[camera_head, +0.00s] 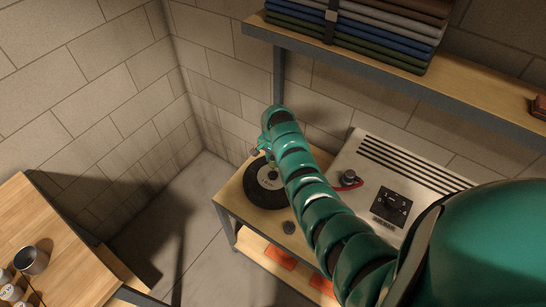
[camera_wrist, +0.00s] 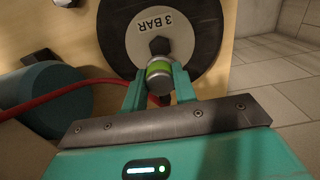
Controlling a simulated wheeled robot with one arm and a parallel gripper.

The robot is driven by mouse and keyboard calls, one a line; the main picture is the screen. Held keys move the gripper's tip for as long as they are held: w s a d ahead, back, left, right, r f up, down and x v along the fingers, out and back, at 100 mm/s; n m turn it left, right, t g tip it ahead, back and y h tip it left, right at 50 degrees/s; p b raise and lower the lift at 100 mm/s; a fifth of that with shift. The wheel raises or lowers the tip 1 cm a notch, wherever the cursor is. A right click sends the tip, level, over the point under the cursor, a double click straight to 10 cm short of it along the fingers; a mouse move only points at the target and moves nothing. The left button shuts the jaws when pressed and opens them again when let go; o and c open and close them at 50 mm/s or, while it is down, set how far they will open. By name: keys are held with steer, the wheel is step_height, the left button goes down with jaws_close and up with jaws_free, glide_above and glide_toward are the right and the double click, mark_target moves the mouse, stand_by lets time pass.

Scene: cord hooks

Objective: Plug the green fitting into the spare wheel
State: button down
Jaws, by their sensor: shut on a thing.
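The spare wheel (camera_head: 254,196) is a black tyre with a pale hub, lying flat on a wooden-topped bench. In the wrist view the wheel (camera_wrist: 215,35) fills the top centre, with "3 BAR" on its hub and a dark piece at the middle. My gripper (camera_wrist: 159,84) is shut on the green fitting (camera_wrist: 158,67), a metal cylinder with a green band. The fitting is over the hub's dark centre; I cannot tell whether they touch.
A red hose (camera_wrist: 75,92) runs left from near the fitting; it also shows by the white machine (camera_head: 362,158) with a black dial. A shelf (camera_head: 470,113) with folded cloths hangs above.

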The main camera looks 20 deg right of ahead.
mark_target(273, 175)
steer(key=shift+f, duration=0.15)
steer(key=shift+f+b, duration=1.6)
steer(key=shift+f, duration=1.2)
steer(key=shift+b, duration=0.35)
stand_by(0.4)
steer(key=shift+f+b, duration=0.45)
steer(key=shift+f, duration=0.05)
steer(key=c, duration=1)
jaws_free()
steer(key=shift+c, duration=0.2)
steer(key=shift+r, duration=0.1)
